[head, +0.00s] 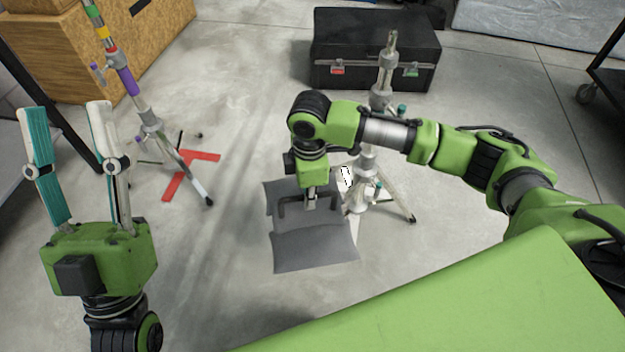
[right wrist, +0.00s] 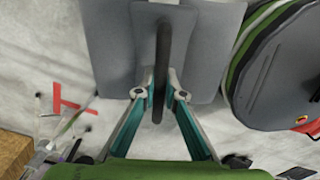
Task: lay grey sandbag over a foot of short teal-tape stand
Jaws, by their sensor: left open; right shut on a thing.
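The grey sandbag (head: 315,250) has two flat halves joined under a dark handle. My right gripper (head: 311,200) is shut on that handle, and the right wrist view shows the handle (right wrist: 162,50) between its fingertips (right wrist: 158,92). The short stand (head: 381,97), with teal at its knobs, stands just right of the bag. One foot (head: 398,207) points to the front right; the stand's left side is partly hidden by my arm and the bag. I cannot tell whether the bag touches the stand or floor. My left gripper (head: 62,112) is open and empty at the left.
A taller stand (head: 150,122) with coloured bands stands at the left by red floor tape (head: 185,178). A black case (head: 375,50) lies behind the short stand. Wooden boxes (head: 95,45) are at the back left. The floor between the stands is clear.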

